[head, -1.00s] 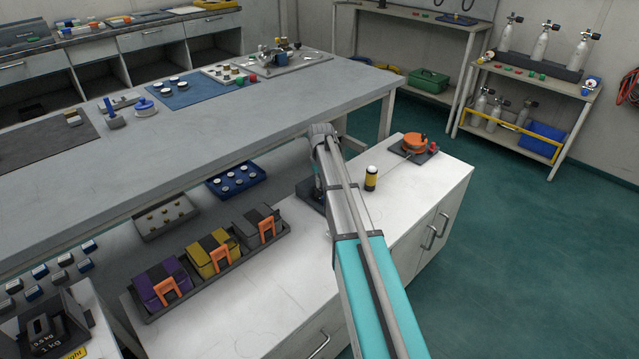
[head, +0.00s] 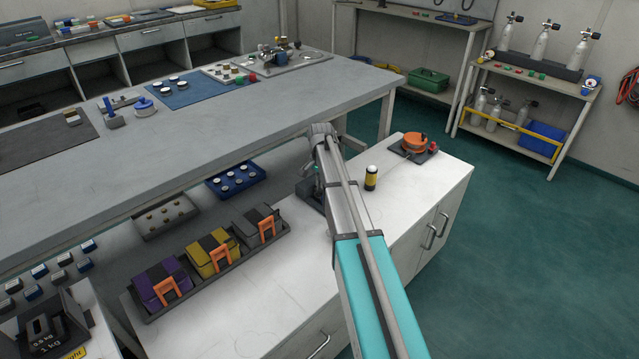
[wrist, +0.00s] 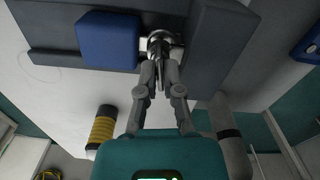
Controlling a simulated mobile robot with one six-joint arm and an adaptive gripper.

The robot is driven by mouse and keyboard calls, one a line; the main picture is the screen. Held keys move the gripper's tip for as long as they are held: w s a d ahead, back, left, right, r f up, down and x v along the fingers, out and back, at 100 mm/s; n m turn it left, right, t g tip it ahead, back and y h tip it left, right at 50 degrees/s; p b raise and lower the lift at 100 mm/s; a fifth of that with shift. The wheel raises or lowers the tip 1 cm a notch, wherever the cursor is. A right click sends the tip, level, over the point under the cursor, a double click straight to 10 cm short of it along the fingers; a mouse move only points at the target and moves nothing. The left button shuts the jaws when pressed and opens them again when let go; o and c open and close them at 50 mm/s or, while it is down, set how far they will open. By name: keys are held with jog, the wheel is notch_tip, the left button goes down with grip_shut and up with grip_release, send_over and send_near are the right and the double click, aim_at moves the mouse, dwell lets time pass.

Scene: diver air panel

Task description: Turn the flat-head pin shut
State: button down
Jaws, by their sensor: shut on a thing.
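The flat-head pin (wrist: 160,40) shows in the wrist view as a silver metal part with a round collar, set against a dark grey fixture (wrist: 214,52). My gripper (wrist: 159,68) is shut on the pin, its two fingertips close together at the near side of the collar. The fingertips hide part of the pin's head, so its turn angle is hard to tell. A blue block (wrist: 108,40) sits on the fixture just left of the pin. In the head view the fixture (head: 308,194) shows partly behind my arm, which hides the pin.
A black and yellow cylinder (head: 371,178) stands on the white cabinet top (head: 395,195), right of my arm. Behind it is an orange disc (head: 414,141) on a dark plate. A tray (head: 160,310) of lidded boxes lies left. The grey bench (head: 250,120) overhangs nearby.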

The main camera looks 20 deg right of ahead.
jog(key=shift+d+m, duration=0.1)
jog(key=shift+m, duration=1)
jog(key=c, duration=0.8)
grip_release()
jog(key=shift+r, duration=0.1)
jog(key=shift+r, duration=0.15)
